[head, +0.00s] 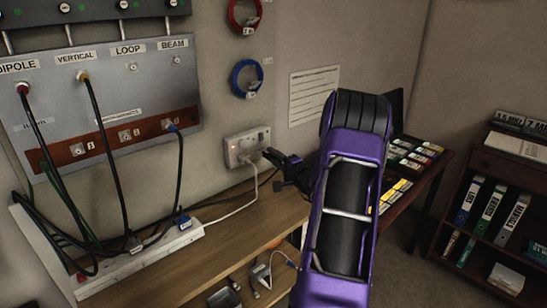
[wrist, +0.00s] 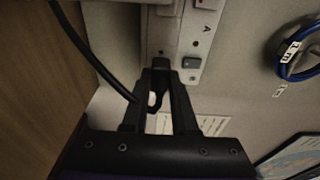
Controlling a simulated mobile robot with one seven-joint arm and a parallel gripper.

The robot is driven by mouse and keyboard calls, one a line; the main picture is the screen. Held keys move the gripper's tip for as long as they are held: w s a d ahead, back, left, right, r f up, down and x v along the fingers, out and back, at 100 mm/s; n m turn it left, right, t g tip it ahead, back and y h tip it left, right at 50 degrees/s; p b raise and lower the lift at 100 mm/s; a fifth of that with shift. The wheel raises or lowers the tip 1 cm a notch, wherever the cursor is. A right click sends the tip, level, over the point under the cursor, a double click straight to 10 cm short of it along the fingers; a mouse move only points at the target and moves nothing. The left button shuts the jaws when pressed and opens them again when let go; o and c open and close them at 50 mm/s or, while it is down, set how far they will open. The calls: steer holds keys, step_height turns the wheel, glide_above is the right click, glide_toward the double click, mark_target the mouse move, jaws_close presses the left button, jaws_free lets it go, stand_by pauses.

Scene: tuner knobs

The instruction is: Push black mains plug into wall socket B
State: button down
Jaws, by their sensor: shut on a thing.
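My gripper (head: 274,163) is at the double wall socket (head: 244,142), at its right end in the head view. In the wrist view my gripper (wrist: 158,100) is shut on the black mains plug (wrist: 160,64), which is dark and mostly hidden between the fingers. A black cord (wrist: 92,52) runs from the upper left down to the fingers. The socket plate (wrist: 204,22) stands just beyond the fingertips, with a letter A and a red mark visible. I cannot tell whether the plug touches the plate or how deep it sits.
A white lead (head: 238,211) hangs from the socket to the bench (head: 240,225). A white power strip (head: 140,262) with black cables lies at left. Blue (head: 246,79) and red (head: 244,14) cable coils hang above. A shelf of binders (head: 495,210) stands at right.

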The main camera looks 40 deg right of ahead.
steer(key=shift+w, duration=1.45)
steer(key=c, duration=0.6)
jaws_free()
steer(key=shift+s, duration=0.1)
steer(key=s, duration=0.5)
steer(key=s+a, duration=0.1)
steer(key=s, duration=0.5)
steer(key=s+a, duration=0.1)
steer(key=s, duration=0.5)
